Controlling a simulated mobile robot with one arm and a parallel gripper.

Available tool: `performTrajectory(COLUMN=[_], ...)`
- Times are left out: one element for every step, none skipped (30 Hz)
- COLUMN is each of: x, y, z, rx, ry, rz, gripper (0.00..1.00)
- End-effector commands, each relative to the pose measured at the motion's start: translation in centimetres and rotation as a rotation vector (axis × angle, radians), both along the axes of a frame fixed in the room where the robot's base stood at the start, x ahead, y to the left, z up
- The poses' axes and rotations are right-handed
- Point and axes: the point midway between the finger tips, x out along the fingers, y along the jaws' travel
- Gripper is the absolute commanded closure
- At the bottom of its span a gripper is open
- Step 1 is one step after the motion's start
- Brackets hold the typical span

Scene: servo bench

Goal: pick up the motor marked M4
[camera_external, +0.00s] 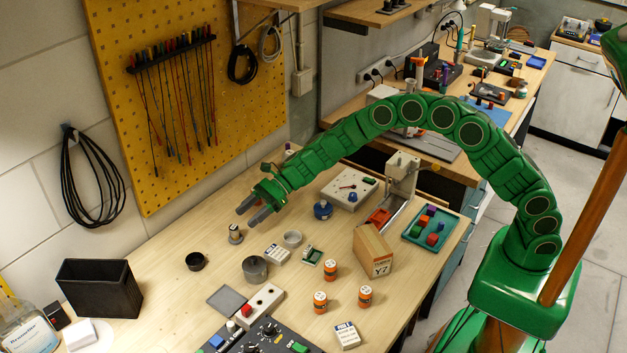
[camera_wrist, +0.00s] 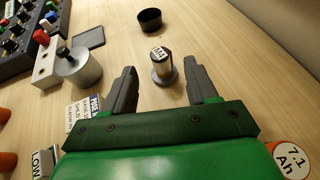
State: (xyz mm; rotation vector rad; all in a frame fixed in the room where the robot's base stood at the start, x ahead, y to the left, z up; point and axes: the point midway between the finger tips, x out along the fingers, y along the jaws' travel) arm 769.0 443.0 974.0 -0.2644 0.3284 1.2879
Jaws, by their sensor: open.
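The motor also shows in the external view (camera_external: 235,236), just below and left of my gripper (camera_external: 250,212). In the wrist view my gripper (camera_wrist: 160,68) is open and empty, and the motor appears between its fingers, a little ahead of them. The external view shows the fingers above the bench, apart from the motor.
A black cup (camera_external: 196,261) and a larger grey cylinder (camera_external: 255,270) stand near the motor. A white-and-blue box (camera_external: 277,254) and a light grey ring-like cup (camera_external: 292,239) are to its right. Several orange bottles (camera_external: 320,301) stand nearer the front. Bare bench lies around the motor.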

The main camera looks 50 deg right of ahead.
Motion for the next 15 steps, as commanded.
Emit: performTrajectory(x=[0.1,0.1,0.2,0.3,0.3,0.5,0.6,0.6,0.7,0.8,0.9,1.0,1.0,1.1,1.1], y=[0.2,0.4,0.7,0.9,1.2,1.6,1.9,2.3,2.7,3.1,3.3,3.7,3.9,4.1,4.2], z=[-0.2,-0.3,-0.4,-0.6,-0.7,-0.9,-1.1,-1.2,-1.3,-1.5,-1.6,-1.7,-1.8,-1.9,-1.9], rx=[-0.001,-0.001,-0.001,-0.002,-0.002,-0.002,-0.002,-0.001,-0.001,-0.002,-0.003,-0.003,-0.002,-0.001,-0.001], ry=[0.000,0.000,0.000,0.001,0.000,0.000,0.000,-0.001,-0.001,-0.002,-0.002,-0.002,-0.002,-0.001,0.000], rz=[0.000,0.000,0.000,0.000,0.000,0.000,0.000,0.000,0.002,0.002,0.002,0.002,0.002,0.002,0.001], gripper=[0.42,0.42,0.42,0.42,0.42,0.42,0.42,0.42,0.42,0.42,0.42,0.42,0.42,0.42,0.42])
